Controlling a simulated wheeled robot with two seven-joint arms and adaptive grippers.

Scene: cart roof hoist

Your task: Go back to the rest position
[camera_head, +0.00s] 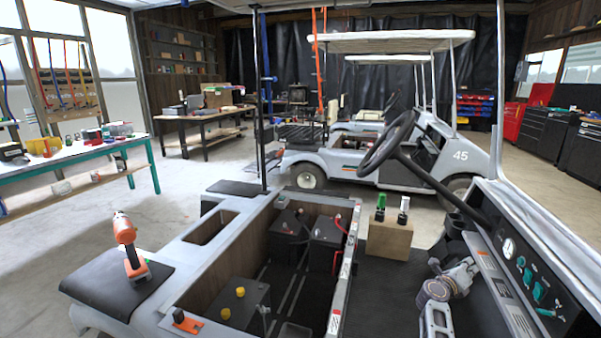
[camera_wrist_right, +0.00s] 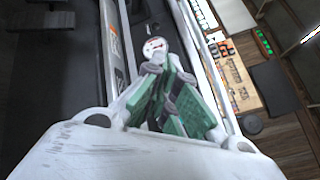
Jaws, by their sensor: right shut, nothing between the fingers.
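My left gripper is not in view. The near cart (camera_head: 215,262) has an open battery bay with dark batteries (camera_head: 326,232) in it.
The steering wheel (camera_head: 388,143) and its column rise close behind my right gripper. An orange drill (camera_head: 125,240) stands on the black seat pad (camera_head: 105,285). A workbench (camera_head: 75,158) is at far left.

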